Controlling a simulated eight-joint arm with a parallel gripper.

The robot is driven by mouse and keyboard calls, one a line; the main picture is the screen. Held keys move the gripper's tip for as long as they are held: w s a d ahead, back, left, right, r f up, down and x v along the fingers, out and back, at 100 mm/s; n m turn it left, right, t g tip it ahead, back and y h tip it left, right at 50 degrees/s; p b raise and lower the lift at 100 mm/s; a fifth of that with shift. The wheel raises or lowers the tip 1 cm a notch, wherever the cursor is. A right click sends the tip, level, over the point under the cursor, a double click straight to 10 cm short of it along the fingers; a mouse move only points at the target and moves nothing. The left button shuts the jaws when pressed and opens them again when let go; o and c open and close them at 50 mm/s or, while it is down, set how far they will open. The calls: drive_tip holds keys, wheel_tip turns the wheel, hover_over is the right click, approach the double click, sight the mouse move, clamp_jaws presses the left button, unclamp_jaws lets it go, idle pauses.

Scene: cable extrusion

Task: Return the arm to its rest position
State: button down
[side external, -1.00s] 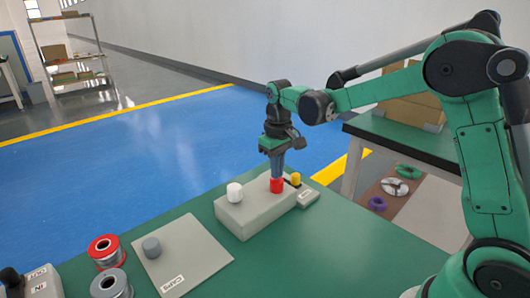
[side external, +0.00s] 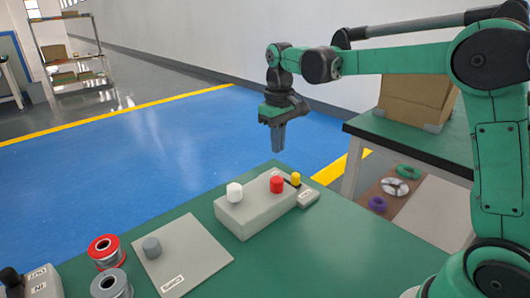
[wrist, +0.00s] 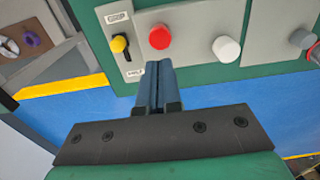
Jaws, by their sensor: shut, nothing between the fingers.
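My gripper (side external: 279,148) hangs in the air above the grey block (side external: 232,217), pointing down. Its fingers are together with nothing between them. In the wrist view the shut fingers (wrist: 158,66) point toward the red knob (wrist: 159,37) and stay apart from it. The red knob also shows in the side view (side external: 277,184), standing on the block beside a white knob (side external: 234,192). My arm is bent, with its forearm nearly level.
A yellow knob (side external: 295,178) sits on a small unit at the block's right end. A grey cap (side external: 151,247) stands on a flat plate (side external: 195,262). Wire spools (side external: 104,250) are at the table's left. A side table (side external: 420,140) holds a cardboard box (side external: 415,97).

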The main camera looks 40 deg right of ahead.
drive_tip(key=s+a+t, duration=0.2)
drive_tip(key=s+t, duration=0.1)
drive_tip(key=s, duration=0.3)
drive_tip(key=s+a+f+t, duration=0.1)
drive_tip(key=s+a+t, duration=0.1)
drive_tip(key=s+t, duration=0.2)
drive_tip(key=shift+s+a, duration=0.4)
drive_tip(key=shift+s, duration=0.65)
